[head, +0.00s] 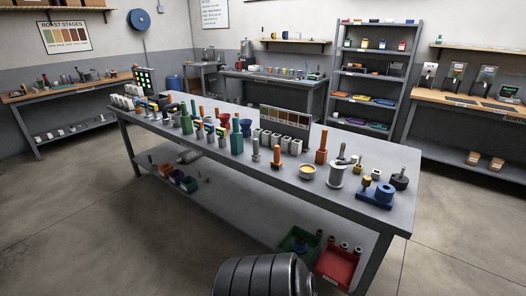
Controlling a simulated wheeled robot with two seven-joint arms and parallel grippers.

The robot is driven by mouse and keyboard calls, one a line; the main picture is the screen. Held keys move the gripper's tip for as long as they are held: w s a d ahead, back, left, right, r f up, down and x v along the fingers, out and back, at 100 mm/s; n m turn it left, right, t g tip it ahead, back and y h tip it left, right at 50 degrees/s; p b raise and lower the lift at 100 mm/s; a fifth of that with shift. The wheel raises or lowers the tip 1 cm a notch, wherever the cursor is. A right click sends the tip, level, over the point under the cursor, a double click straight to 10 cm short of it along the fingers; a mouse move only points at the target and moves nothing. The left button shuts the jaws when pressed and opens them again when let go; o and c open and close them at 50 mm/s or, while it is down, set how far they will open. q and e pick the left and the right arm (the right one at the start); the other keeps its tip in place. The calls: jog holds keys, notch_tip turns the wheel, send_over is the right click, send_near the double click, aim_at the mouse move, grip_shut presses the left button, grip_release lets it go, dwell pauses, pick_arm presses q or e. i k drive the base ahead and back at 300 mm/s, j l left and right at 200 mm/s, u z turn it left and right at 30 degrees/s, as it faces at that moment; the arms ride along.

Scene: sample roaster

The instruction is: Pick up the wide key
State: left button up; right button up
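I cannot pick out the wide key for certain; the small items on the long grey table (225,167) are too small to tell apart by shape. Several upright pieces stand along it, among them a green one (187,121), a teal one (237,138) and an orange one (321,148). Near its right end are a grey spool-like piece (336,175), a blue block (377,196) with upright parts, and a dark round piece (399,181). Neither of my grippers shows in the head view.
A green bin (287,242) and a red bin (335,268) are on the lower shelf. Benches stand along the left (70,93) and right (465,104) walls, with a rack (408,60) behind. The floor left of the table is clear. A dark ribbed shape fills the bottom centre.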

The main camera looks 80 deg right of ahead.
aim_at(403, 169)
jog(key=z, duration=0.4)
jog(key=l+z, duration=0.15)
jog(key=z, duration=0.3)
jog(key=l+z, duration=0.1)
jog(key=z, duration=0.3)
jog(key=l+z, duration=0.1)
jog(key=z, duration=0.35)
jog(key=l+z, duration=0.1)
jog(key=z, duration=0.3)
jog(key=l+z, duration=0.1)
jog(key=z, duration=0.3)
jog(key=i+l+z, duration=0.35)
jog(key=l+z, duration=0.15)
jog(key=i+l+z, duration=0.5)
jog(key=i+l, duration=0.15)
jog(key=k+z, duration=0.6)
jog(key=z, duration=0.15)
jog(key=k+l+z, duration=0.1)
jog(key=k+z, duration=0.25)
jog(key=i, duration=0.1)
